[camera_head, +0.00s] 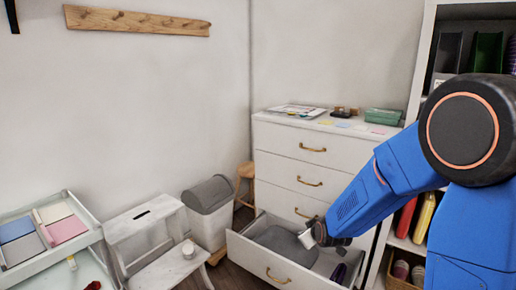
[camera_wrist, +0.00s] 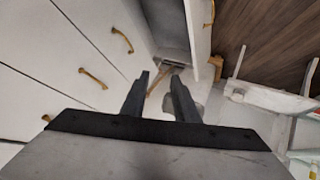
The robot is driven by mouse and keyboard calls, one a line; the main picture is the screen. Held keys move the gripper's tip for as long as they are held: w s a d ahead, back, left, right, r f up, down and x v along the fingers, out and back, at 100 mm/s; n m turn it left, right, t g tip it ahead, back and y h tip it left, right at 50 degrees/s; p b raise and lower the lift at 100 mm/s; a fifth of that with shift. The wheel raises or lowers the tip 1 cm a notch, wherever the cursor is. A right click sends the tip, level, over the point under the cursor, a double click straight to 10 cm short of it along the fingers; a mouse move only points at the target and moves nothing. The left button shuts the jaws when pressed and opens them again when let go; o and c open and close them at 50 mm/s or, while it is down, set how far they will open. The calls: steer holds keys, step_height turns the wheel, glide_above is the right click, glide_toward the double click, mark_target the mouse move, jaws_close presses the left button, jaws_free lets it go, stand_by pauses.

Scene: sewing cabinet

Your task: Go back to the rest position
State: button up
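My gripper (camera_head: 312,236) hangs over the open bottom drawer (camera_head: 270,268) of a white chest of drawers (camera_head: 285,140). In the wrist view my gripper (camera_wrist: 162,76) shows two black fingers apart, with no object seen held between them. The drawer front with its brass handle (camera_wrist: 209,25) lies beyond the fingertips, slightly to the right. In the head view the drawer holds a grey item (camera_head: 280,240) and a dark purple item (camera_head: 338,272). My blue arm covers the right part of the chest.
A shelf unit (camera_head: 424,60) stands close on the right. A tray table (camera_head: 90,238) is at far left.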

steer(key=s+d+r+m+g, duration=0.1)
steer(key=s+d+r+m, duration=0.15)
steer(key=s+r, duration=0.5)
steer(key=s+d+r+m+g, duration=0.15)
steer(key=s+d+r, duration=0.25)
steer(key=s, duration=0.7)
steer(key=s+d+r+m+g, duration=0.1)
steer(key=s+d+r, duration=0.1)
steer(key=s, duration=0.9)
steer(key=s+d+r+m+g+h, duration=0.1)
steer(key=s+d+m, duration=0.1)
steer(key=s, duration=0.8)
steer(key=shift+s+r+g, duration=0.35)
